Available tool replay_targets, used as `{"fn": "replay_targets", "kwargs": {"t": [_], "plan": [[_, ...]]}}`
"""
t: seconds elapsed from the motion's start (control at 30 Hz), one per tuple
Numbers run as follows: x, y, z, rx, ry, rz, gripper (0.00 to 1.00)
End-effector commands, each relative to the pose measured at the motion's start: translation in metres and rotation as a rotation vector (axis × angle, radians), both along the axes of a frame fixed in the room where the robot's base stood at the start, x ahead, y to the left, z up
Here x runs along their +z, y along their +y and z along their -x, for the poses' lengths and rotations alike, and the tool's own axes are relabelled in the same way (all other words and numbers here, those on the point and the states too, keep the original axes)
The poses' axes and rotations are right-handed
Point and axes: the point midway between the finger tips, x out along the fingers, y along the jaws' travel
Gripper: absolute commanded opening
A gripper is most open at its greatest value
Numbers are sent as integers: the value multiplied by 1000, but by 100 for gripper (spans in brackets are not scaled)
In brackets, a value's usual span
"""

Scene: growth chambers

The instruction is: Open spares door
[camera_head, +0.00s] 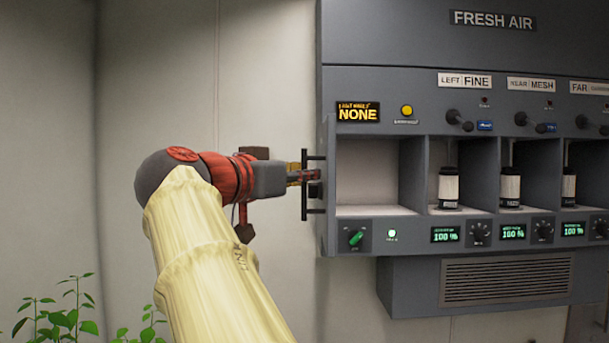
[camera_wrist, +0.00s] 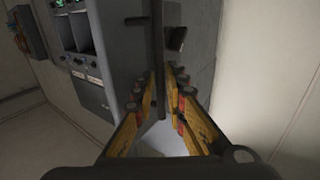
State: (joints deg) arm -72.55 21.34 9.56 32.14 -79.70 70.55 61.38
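A black vertical bar handle (camera_head: 305,190) stands out from the left side of the grey cabinet, beside its leftmost bay. I take the grey side panel (camera_head: 328,185) with it to be the spares door. It looks flush with the cabinet, but I see it almost edge-on. My gripper (camera_head: 304,176) is level with the middle of the handle. In the wrist view the fingers (camera_wrist: 161,78) straddle the dark handle bar (camera_wrist: 158,45), one on each side. The bar looks close to the left finger. Whether both fingers press on it is unclear.
The leftmost bay (camera_head: 367,175) is empty under a display reading NONE (camera_head: 358,113). Dark canisters (camera_head: 448,187) stand in the bays to the right. A pale wall lies behind my arm. Green plants (camera_head: 60,318) are at the lower left.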

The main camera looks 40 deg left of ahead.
Motion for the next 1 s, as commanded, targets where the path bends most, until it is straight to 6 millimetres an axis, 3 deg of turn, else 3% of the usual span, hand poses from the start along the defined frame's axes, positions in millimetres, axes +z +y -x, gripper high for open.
{"fn": "replay_targets", "kwargs": {"t": [0.17, 0.57, 1.0], "plan": [[0, 0, 0, 0, 0, 1, 25], [0, 0, 7, 2, 1, 1, 25], [0, -5, 88, 4, 0, 1, 25]]}}
